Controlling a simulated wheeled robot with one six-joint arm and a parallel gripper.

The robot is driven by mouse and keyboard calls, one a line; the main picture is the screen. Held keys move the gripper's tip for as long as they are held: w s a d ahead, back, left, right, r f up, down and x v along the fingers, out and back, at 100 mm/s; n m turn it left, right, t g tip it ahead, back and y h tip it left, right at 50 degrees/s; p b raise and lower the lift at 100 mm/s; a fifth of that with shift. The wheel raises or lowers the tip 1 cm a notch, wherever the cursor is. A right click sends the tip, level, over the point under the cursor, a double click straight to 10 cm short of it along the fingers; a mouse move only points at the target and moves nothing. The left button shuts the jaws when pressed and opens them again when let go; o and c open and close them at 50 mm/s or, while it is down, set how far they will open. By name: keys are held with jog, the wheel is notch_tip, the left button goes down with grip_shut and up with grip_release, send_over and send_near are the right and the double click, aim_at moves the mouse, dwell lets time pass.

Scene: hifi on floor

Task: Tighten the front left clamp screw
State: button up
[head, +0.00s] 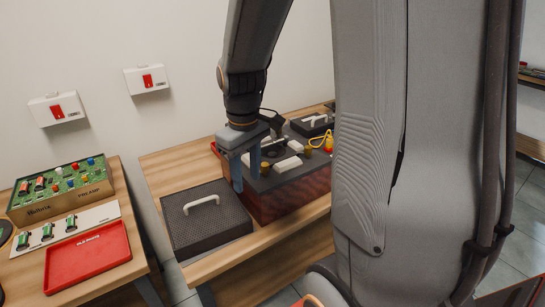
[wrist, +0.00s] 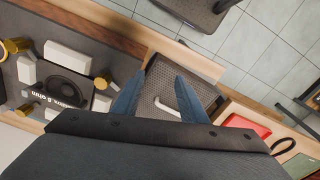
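The hifi unit (head: 290,200) is a dark red box with a grey top, on the wooden table. Brass clamp screws stand on its top: one (head: 265,168) near the front left corner, another (head: 307,152) farther right. In the wrist view, a brass screw (wrist: 101,83) shows just left of my left finger, with more brass screws (wrist: 24,110) at the left. My gripper (head: 246,180) hangs over the unit's left end with its blue fingers pointing down. In the wrist view, my gripper (wrist: 159,77) is open with nothing held between its fingers.
A dark perforated cover (head: 206,238) with a white handle lies left of the unit. White blocks and a yellow cable (head: 320,140) are on the unit's top. A red tray (head: 88,258) and a green parts box (head: 62,190) sit on the left table.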

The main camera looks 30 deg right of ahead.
aim_at(264, 164)
jog(key=w+d+r+n, duration=0.1)
jog(key=w+d, duration=0.1)
jog(key=d, duration=0.1)
jog(key=w+d+r+n, duration=0.1)
jog(key=w+d+r, duration=0.1)
jog(key=w+d+r+n+p, duration=0.1)
jog(key=w+d+r+n, duration=0.1)
jog(key=d, duration=0.1)
jog(key=shift+w+d, duration=0.15)
jog(key=shift+d, duration=0.15)
jog(key=shift+d+f, duration=0.1)
jog(key=shift+d, duration=0.1)
notch_tip(264, 164, down, 8)
jog(key=shift+w+r+p, duration=0.1)
jog(key=shift+r+p, duration=0.15)
jog(key=shift+p, duration=0.55)
jog(key=shift+c, duration=0.5)
grip_shut()
